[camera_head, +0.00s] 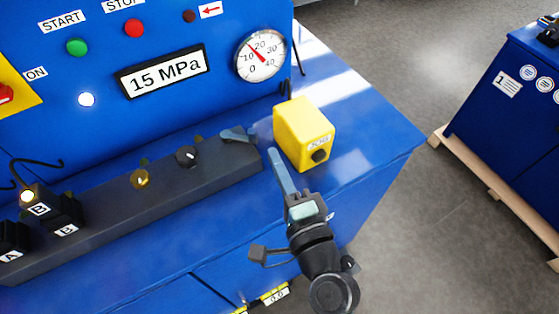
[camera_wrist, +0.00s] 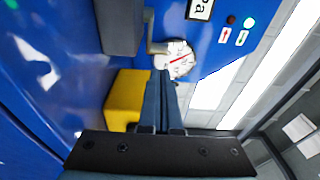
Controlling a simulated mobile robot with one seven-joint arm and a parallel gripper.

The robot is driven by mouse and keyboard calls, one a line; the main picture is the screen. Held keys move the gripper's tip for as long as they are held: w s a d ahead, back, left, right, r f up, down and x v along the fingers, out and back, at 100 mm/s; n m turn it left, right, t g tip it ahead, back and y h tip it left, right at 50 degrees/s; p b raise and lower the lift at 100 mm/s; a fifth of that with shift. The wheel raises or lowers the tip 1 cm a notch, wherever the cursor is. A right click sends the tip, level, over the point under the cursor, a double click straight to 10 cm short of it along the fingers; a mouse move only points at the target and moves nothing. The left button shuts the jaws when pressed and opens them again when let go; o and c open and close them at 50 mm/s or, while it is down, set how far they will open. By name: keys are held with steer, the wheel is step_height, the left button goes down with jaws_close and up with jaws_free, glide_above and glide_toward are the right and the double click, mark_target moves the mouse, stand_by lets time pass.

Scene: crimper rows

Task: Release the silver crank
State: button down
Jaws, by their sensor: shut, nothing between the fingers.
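The silver crank (camera_head: 238,134) sits at the right end of the dark bar (camera_head: 110,208) on the blue machine. It also shows in the wrist view (camera_wrist: 153,35) as a small bent grey lever beside the dark block. My gripper (camera_head: 272,152) is shut and holds nothing. Its long fingers are pressed together and point up toward the crank, beside the yellow box (camera_head: 303,130). In the wrist view the fingertips (camera_wrist: 161,72) lie just below the crank's end, with a small gap in the picture. The depth of that gap is unclear.
The yellow box with a dark knob stands close to the right of my fingers. The panel behind has a round gauge (camera_head: 260,56) and a display (camera_head: 163,72) reading 15 MPa. Black blocks labelled A and B sit at the left of the bar. Another blue cabinet (camera_head: 500,100) stands right.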

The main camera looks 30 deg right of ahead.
steer(key=w, duration=0.2)
steer(key=w+p, duration=0.1)
steer(key=w, duration=0.1)
steer(key=w+d, duration=0.1)
steer(key=w, duration=0.1)
steer(key=shift+w, duration=0.35)
